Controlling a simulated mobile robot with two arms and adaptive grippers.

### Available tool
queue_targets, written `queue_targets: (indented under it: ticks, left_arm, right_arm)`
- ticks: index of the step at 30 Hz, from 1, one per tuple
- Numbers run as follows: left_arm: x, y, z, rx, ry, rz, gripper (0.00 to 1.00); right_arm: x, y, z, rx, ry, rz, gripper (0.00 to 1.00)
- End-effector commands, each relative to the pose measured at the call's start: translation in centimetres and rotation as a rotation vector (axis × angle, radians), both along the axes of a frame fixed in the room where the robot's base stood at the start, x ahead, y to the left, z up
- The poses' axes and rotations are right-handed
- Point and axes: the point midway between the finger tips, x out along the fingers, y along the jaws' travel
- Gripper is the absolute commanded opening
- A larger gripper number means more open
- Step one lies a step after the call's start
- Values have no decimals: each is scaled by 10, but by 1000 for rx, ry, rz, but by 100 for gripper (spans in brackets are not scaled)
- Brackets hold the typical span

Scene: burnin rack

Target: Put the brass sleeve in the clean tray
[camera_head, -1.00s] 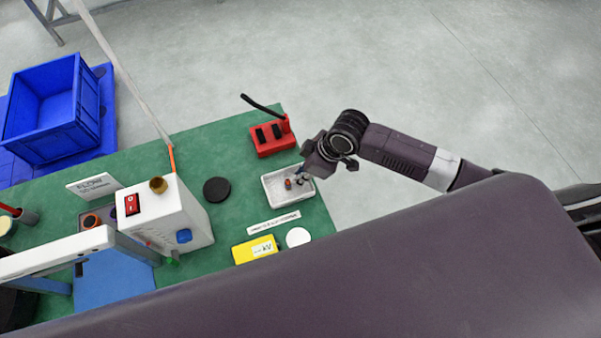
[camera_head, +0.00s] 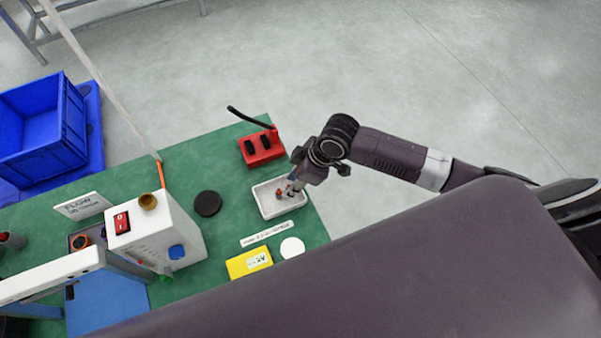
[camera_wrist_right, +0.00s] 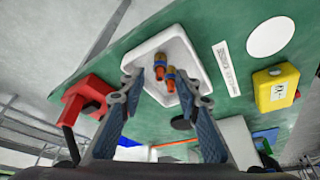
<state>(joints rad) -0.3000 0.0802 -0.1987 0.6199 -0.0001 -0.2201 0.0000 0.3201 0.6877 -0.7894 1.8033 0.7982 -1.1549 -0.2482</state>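A white tray (camera_head: 265,205) sits on the green bench top by its right edge; it also shows in the right wrist view (camera_wrist_right: 186,50). Two small orange-brown cylindrical parts (camera_wrist_right: 169,73) with blue bands lie in it, side by side. My right gripper (camera_head: 291,187) points down at the tray from the far right. In the right wrist view its fingers (camera_wrist_right: 160,85) are apart, with the parts beyond them and nothing visibly clasped. A brass-coloured round piece (camera_head: 148,201) stands on top of a white box. I cannot tell which piece is the brass sleeve. My left gripper is out of view.
A red holder (camera_head: 262,148) with a black handle stands behind the tray. A label strip (camera_head: 264,235), a white disc (camera_head: 292,247) and a yellow box (camera_head: 249,262) lie in front. A black disc (camera_head: 208,203) and the white switch box (camera_head: 165,240) stand left.

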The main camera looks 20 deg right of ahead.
Motion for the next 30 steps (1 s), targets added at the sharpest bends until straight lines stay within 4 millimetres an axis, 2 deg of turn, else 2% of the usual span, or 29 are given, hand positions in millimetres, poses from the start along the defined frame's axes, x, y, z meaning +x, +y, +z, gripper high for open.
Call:
queue_targets:
  ticks: [15, 21, 30]
  left_arm:
    - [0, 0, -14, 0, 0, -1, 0]
    - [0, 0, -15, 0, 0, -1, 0]
    - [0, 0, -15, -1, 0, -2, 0]
  right_arm:
    - [-20, -31, 87, -2, -2, 1, 31]
    - [-24, -34, 100, -1, 0, 2, 31]
    - [-18, -35, 95, 6, -2, -20, 31]
